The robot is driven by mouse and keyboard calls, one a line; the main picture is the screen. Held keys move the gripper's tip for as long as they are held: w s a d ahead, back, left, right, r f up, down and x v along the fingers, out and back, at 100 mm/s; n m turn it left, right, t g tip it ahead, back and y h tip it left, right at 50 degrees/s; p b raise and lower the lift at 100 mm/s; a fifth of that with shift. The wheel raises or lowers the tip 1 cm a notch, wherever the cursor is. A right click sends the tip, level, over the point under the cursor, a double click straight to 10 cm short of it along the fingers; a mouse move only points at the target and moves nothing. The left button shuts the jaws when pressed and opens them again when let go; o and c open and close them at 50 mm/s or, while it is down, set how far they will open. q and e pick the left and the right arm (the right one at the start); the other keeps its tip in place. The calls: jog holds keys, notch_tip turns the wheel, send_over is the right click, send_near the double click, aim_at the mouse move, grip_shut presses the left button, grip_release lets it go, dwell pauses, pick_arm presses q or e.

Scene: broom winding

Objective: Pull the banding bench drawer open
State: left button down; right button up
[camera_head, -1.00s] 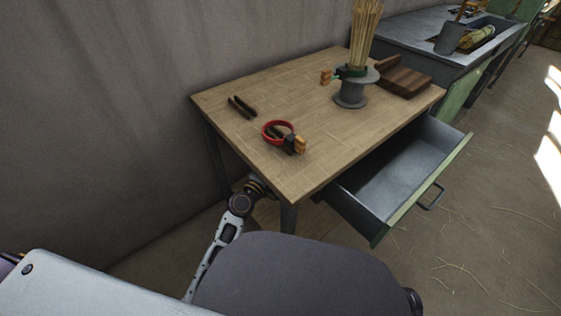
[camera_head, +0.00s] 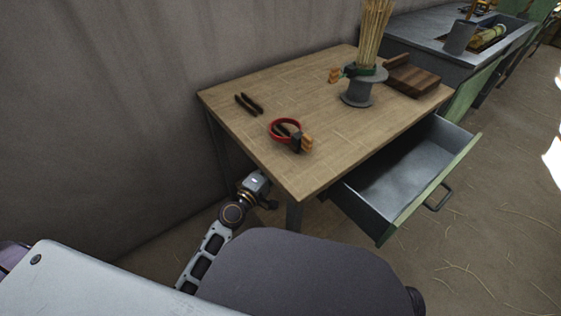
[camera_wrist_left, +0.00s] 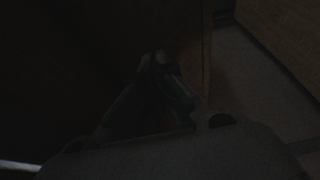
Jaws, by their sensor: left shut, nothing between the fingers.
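The bench drawer (camera_head: 395,180) is pulled out from under the wooden bench (camera_head: 310,170), and its grey inside looks empty. Its green front (camera_head: 430,195) carries a dark bar handle (camera_head: 437,197). My left gripper (camera_head: 270,203) is low beside the bench's near left side, below the top and left of a front leg, well apart from the handle. In the dark left wrist view its shut, empty fingers (camera_wrist_left: 163,68) show near the middle. My right gripper is out of view.
A grey trough bench (camera_head: 430,45) stands behind. The floor right of the drawer is clear apart from straw.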

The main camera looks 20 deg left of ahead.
pick_arm(q)
jog(key=shift+b+v, duration=0.3)
jog(key=shift+v, duration=1.9)
jog(key=c, duration=1.8)
grip_release()
jog(key=shift+d+f, duration=0.1)
